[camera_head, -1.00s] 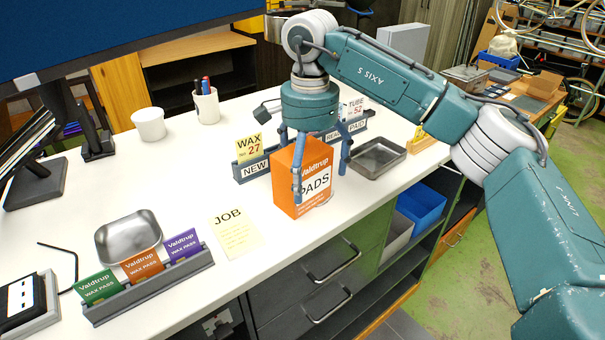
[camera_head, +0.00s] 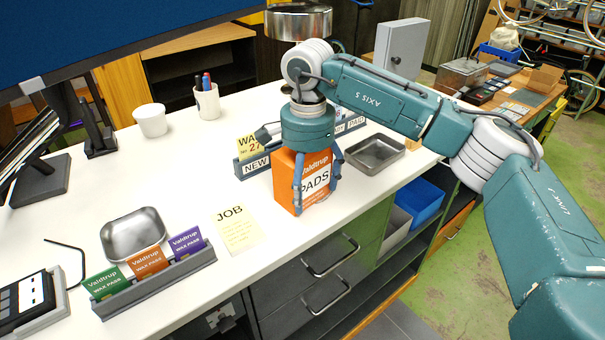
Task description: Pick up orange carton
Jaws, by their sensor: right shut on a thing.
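The orange carton (camera_head: 287,180) with a white "PADS" label stands upright on the white counter, near its front edge. My right gripper (camera_head: 316,192) comes down over the carton from above. Its fingers lie along the carton's sides and are shut on it. The carton's top is hidden under the gripper. The carton appears to rest on the counter; I cannot tell whether it is slightly lifted. My left gripper is not in view.
A "JOB" note (camera_head: 238,229), a wax pass rack (camera_head: 160,281) and another metal tray (camera_head: 133,235) lie left.

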